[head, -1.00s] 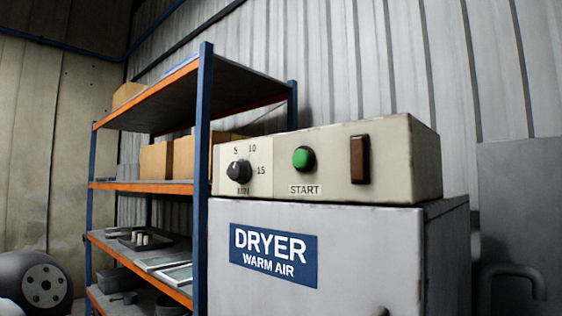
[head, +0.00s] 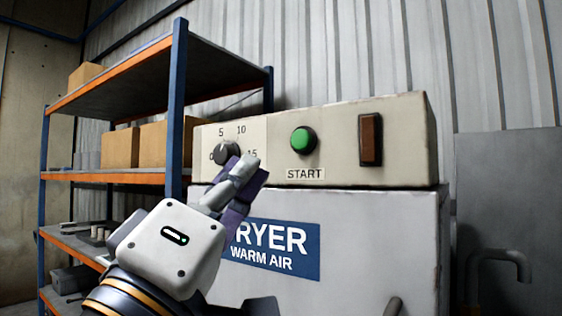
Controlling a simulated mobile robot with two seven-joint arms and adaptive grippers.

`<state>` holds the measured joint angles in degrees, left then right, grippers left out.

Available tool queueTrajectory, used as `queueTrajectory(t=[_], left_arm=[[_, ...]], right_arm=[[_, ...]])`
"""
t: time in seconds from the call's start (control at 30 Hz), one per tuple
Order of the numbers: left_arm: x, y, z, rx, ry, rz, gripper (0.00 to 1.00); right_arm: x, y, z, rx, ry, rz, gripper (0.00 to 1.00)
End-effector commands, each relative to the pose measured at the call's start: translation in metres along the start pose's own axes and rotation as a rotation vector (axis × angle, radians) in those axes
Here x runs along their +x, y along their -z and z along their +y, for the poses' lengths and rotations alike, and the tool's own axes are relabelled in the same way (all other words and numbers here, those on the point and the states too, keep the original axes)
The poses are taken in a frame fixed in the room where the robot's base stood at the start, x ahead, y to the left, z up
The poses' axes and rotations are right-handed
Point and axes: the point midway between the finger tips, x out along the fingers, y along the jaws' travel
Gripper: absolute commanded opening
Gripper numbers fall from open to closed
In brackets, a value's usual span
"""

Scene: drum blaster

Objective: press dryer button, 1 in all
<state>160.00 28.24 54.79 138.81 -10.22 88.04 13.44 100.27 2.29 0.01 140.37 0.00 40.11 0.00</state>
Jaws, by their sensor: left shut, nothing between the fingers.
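The dryer (head: 370,240) is a grey cabinet with a cream control box (head: 335,125) on top. Its green round START button (head: 303,140) stands out from the box's front face. A black timer knob (head: 225,152) is to its left, and a dark red-brown rectangular part (head: 370,140) to its right. My left gripper (head: 254,169) is shut and empty, in front of the control box, below and left of the green button and apart from it in the picture. It covers part of the dial and the blue DRYER label (head: 285,250). My right gripper is not in view.
A blue and orange shelf rack (head: 178,110) with cardboard boxes (head: 120,147) stands left of the dryer. A grey panel (head: 510,190) with a bent pipe (head: 500,258) is at the right. The space before the button is clear.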

Motion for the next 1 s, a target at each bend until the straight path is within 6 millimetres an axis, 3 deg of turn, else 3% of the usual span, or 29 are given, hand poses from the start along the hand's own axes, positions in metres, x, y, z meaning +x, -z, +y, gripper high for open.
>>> queueTrajectory(t=[0.13, 0.3, 0.67, 1.0], left_arm=[[0.004, 0.019, 0.035, -0.028, -0.086, 0.062, 0.00], [0.004, 0.027, 0.049, -0.040, -0.119, 0.086, 0.00], [0.007, 0.024, 0.045, -0.040, -0.116, 0.084, 0.00], [0.043, 0.001, 0.021, -0.042, -0.110, 0.083, 0.00]], right_arm=[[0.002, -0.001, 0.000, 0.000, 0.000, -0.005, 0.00], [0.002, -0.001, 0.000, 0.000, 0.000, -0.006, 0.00], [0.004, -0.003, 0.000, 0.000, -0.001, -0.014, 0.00], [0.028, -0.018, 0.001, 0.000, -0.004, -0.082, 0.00]])
